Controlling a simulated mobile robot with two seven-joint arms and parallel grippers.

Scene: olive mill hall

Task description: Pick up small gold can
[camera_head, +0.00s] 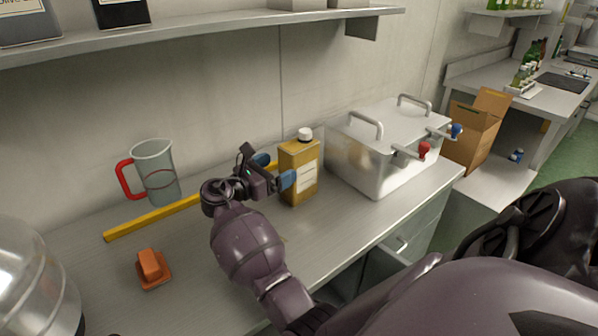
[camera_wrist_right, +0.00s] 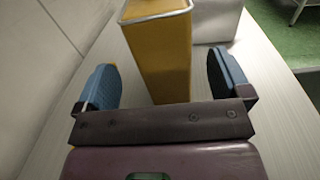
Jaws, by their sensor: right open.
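The small gold can (camera_head: 290,165), with a white cap and a pale label, stands upright on the metal counter in the head view. My right gripper (camera_head: 275,171) is at the can's left side, with its blue fingers pointing at it. In the right wrist view the gold can (camera_wrist_right: 163,62) stands ahead, in line with the gap between the blue fingers of my right gripper (camera_wrist_right: 165,78). The fingers are open, with a gap to the can on both sides. My left gripper is in neither view.
A steel double-lidded tank (camera_head: 365,170) with red and blue taps stands just right of the can. A jug (camera_head: 158,175) with a red handle and an orange block (camera_head: 150,266) stand left. A shelf (camera_head: 200,28) overhangs the back.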

